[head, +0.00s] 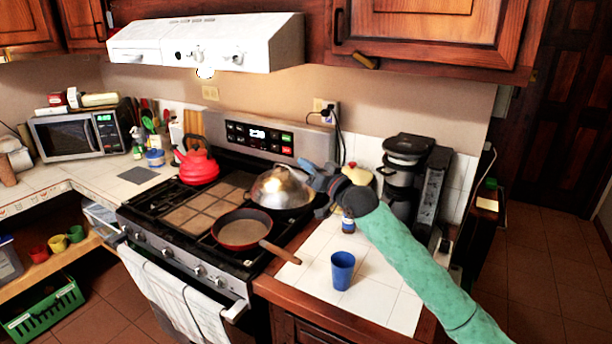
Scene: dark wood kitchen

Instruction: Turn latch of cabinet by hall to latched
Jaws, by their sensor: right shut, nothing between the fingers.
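The cabinet by the hall (430,28) is the wooden upper cabinet at the top right, and its door looks closed. A small brass-coloured latch (366,61) sits at the door's lower edge, near its left corner, and lies tilted, lower at its right end. A dark handle (338,26) is on the door's left side. My right gripper (312,178) is shut and empty, well below and left of the latch, over the back of the counter near the stove. It touches nothing that I can make out. My left gripper is not in view.
A white range hood (205,42) juts out left of the cabinet. Below are the stove with a domed lid (283,187), a pan (242,230) and a red kettle (197,165). A coffee maker (405,170) and blue cup (342,270) stand on the right counter. The air before the cabinet is clear.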

